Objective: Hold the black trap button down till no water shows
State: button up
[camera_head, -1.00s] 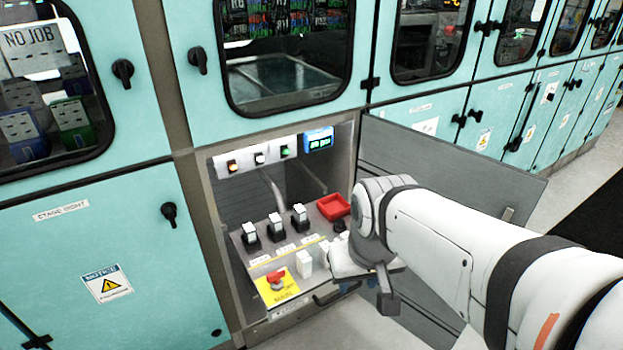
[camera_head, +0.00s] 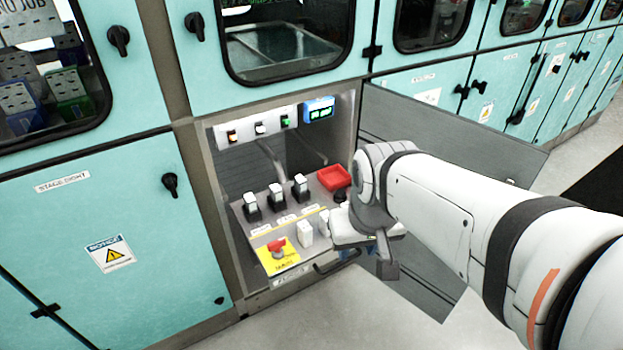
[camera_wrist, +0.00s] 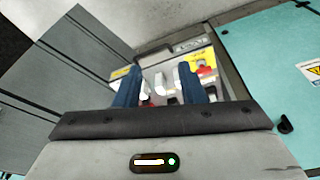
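In the head view, a small black knob (camera_head: 340,196), which looks like the trap button, stands on the control panel (camera_head: 262,236) just in front of a red tray. It is partly covered by my wrist. My gripper (camera_head: 345,240) is at the panel's right front side, with its fingers mostly hidden. In the wrist view, the two blue fingers of my gripper (camera_wrist: 158,77) stand apart with panel parts beyond the gap. I cannot tell whether a finger touches the button. I cannot make out any water.
The red tray (camera_head: 334,177) sits at the panel's back right. Several white-topped switches (camera_head: 276,196) stand left of it. A red emergency knob (camera_head: 277,245) on a yellow plate is at the front. An open grey door (camera_head: 440,135) stands right of the bay, behind my arm.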

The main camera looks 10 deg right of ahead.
aim_at(340, 193)
jog(key=k, duration=0.65)
jog(key=z, duration=0.5)
jog(key=i, duration=1.7)
jog(key=u, duration=0.55)
